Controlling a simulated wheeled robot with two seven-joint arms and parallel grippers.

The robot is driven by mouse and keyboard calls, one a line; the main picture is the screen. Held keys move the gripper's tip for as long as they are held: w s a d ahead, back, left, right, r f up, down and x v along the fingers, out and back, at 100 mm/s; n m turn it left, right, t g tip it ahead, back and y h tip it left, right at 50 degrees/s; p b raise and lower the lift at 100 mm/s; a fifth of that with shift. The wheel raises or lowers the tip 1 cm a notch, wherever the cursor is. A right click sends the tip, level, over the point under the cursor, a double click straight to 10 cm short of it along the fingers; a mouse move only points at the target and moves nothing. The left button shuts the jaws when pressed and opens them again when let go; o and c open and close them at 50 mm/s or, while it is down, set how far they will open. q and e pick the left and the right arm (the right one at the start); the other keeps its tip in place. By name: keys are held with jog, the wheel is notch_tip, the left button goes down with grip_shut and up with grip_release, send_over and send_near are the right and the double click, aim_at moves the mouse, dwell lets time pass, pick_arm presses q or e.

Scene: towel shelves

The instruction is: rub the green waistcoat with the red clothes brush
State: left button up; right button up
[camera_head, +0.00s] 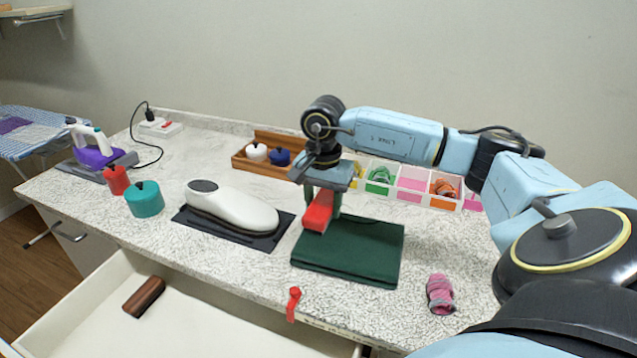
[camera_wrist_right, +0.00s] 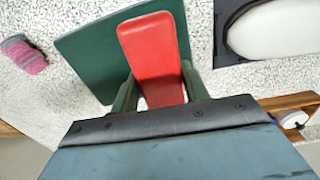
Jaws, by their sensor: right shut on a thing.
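The green waistcoat (camera_head: 350,252) lies folded flat on the speckled counter, near its front edge. My right gripper (camera_head: 322,204) points down over the waistcoat's back left part, shut on the red clothes brush (camera_head: 318,212). In the right wrist view the red brush (camera_wrist_right: 152,50) sticks out from between the two green fingers of my right gripper (camera_wrist_right: 158,92), with the waistcoat (camera_wrist_right: 95,55) behind it. I cannot tell whether the brush touches the cloth. My left gripper is not in view.
A white shoe-like form (camera_head: 235,210) on a black mat stands left of the waistcoat. A pink rolled cloth (camera_head: 440,294) lies to the right. Behind are a wooden box (camera_head: 262,165) and a divided tray (camera_head: 410,183). An open drawer (camera_head: 215,325) juts out in front, holding a brown block (camera_head: 144,297).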

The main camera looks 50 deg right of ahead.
jog(key=shift+r+p, duration=0.55)
jog(key=shift+r, duration=0.65)
